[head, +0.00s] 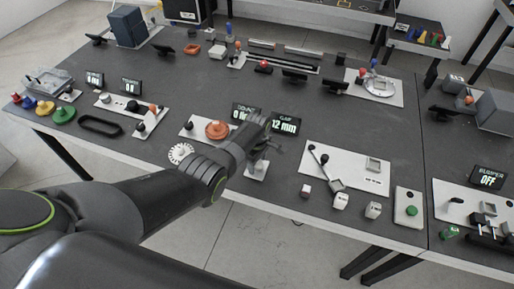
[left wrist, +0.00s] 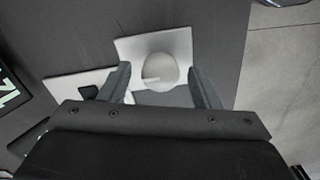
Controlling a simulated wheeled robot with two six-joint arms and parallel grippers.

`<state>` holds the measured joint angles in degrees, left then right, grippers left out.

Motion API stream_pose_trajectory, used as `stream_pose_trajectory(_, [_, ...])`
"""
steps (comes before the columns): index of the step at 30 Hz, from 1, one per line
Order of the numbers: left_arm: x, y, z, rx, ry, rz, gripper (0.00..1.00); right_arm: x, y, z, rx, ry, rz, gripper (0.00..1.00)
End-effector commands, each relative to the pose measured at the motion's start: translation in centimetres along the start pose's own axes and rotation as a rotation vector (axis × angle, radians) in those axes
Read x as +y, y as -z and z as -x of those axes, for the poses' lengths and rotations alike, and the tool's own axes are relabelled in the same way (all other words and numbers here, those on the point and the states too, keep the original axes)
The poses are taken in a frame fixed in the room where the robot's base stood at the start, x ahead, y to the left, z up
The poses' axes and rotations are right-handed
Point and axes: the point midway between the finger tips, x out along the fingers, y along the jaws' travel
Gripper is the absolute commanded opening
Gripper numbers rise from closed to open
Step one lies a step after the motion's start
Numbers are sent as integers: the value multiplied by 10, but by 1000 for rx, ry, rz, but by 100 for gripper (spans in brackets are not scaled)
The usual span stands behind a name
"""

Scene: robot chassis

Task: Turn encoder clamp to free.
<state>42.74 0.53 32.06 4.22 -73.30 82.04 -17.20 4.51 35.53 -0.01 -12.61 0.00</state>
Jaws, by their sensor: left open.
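A pale round knob (left wrist: 160,72) with a lighter pointer mark sits on a small white plate (left wrist: 180,42) in the left wrist view. It may be the encoder clamp; I can read no label on it. The pointer mark points to the left in that view. My left gripper (left wrist: 158,68) is open, with one finger on each side of the knob; I cannot tell whether they touch it. In the head view my left gripper (head: 266,148) is over the small white plate (head: 257,170) near the table's front edge and hides most of the knob. My right gripper is not in view.
An orange disc (head: 217,129) on a white panel is just left of my gripper. A display (head: 286,122) reading 12 mm stands behind it. A white panel with a black lever (head: 319,153) lies to the right. A white toothed wheel (head: 180,152) is near my arm.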

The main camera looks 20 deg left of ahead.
Motion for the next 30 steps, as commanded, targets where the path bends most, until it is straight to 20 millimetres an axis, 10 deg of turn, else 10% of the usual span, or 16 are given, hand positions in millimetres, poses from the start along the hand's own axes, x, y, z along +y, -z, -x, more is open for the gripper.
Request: stream_pose_trajectory(30, [1, 1, 157, 1, -4, 1, 57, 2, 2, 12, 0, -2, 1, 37])
